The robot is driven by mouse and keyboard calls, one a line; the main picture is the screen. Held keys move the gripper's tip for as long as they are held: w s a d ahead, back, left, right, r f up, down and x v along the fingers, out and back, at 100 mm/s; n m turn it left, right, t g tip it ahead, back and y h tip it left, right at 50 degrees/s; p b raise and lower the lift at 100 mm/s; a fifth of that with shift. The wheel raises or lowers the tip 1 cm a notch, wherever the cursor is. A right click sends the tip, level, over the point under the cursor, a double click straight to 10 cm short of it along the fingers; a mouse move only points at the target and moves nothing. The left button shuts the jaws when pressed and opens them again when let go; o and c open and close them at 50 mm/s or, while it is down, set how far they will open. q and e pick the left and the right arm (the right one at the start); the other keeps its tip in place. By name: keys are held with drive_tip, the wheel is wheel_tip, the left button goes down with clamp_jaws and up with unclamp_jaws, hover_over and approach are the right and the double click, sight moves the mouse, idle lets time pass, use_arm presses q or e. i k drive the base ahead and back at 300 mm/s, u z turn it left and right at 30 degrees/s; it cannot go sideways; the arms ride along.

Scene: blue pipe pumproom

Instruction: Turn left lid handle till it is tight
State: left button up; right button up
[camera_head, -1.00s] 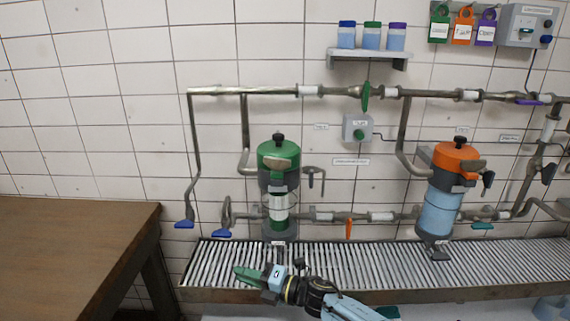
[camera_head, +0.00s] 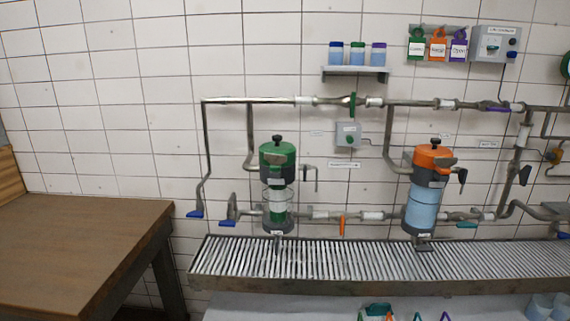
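The left canister has a green lid (camera_head: 278,148) with a dark knob on top. The canister's clear body (camera_head: 277,199) shows white and green contents. Neither of my grippers is in view, and nothing touches either lid.
A slatted metal tray (camera_head: 345,287) runs below the canisters. Pipes with coloured valve levers surround them. A wooden table (camera_head: 80,235) stands at left. A shelf (camera_head: 355,70) with jars hangs above. Coloured items (camera_head: 377,311) show at the bottom edge.

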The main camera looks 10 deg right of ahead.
sight(273, 159)
drive_tip(key=u, duration=1.35)
drive_tip(key=i, duration=0.95)
drive_tip(key=z, duration=1.9)
